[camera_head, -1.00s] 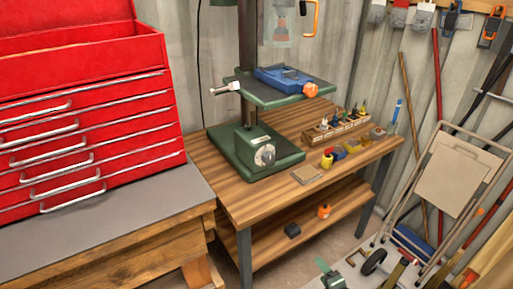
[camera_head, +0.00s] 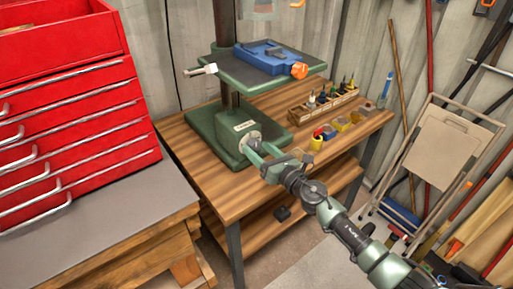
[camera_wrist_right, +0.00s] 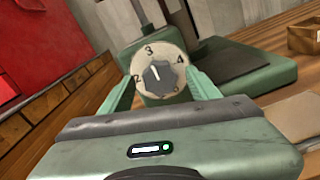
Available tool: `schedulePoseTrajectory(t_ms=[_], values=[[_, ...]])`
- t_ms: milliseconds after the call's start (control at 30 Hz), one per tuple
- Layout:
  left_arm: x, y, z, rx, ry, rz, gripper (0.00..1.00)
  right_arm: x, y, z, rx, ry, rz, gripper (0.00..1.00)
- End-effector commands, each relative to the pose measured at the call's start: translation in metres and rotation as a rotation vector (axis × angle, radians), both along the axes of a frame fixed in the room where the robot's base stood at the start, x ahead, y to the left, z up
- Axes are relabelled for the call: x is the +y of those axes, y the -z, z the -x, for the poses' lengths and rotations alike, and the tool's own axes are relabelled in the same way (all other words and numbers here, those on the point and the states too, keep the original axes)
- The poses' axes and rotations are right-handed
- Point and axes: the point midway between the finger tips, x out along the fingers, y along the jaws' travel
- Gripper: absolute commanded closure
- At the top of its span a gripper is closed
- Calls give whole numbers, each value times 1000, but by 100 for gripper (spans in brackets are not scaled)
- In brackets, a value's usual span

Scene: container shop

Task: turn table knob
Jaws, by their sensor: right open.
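The knob (camera_wrist_right: 160,75) is a dark grey pointer on a pale round dial with numbers, on the front of the drill press's green base block. Its pointer aims up, a little left, near the 3. In the head view the dial (camera_head: 250,138) is partly covered by my right gripper (camera_head: 258,151). My right gripper also shows in the wrist view (camera_wrist_right: 161,84). It is open, with one finger on each side of the dial; I cannot tell whether they touch it. My left gripper is not in view.
The drill press table (camera_head: 220,70) carries a blue vise (camera_head: 268,57) above my gripper. The wooden workbench (camera_head: 225,196) holds a bit rack (camera_head: 320,106) and small coloured items to the right. A red tool chest (camera_head: 70,120) stands left. A folded cart (camera_head: 440,150) stands right.

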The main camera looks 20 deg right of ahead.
Motion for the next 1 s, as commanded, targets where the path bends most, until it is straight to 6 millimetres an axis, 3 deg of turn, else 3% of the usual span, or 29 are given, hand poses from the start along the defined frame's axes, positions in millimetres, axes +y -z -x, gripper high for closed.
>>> schedulePoseTrajectory(t_ms=[133,400,633,1000], values=[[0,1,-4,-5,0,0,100,4,0,-10,0,0,-1,39],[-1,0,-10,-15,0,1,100,4,1,-11,2,0,-2,39],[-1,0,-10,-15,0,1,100,4,0,-11,2,0,-2,100],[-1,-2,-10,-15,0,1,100,4,0,-11,24,1,-63,100]])
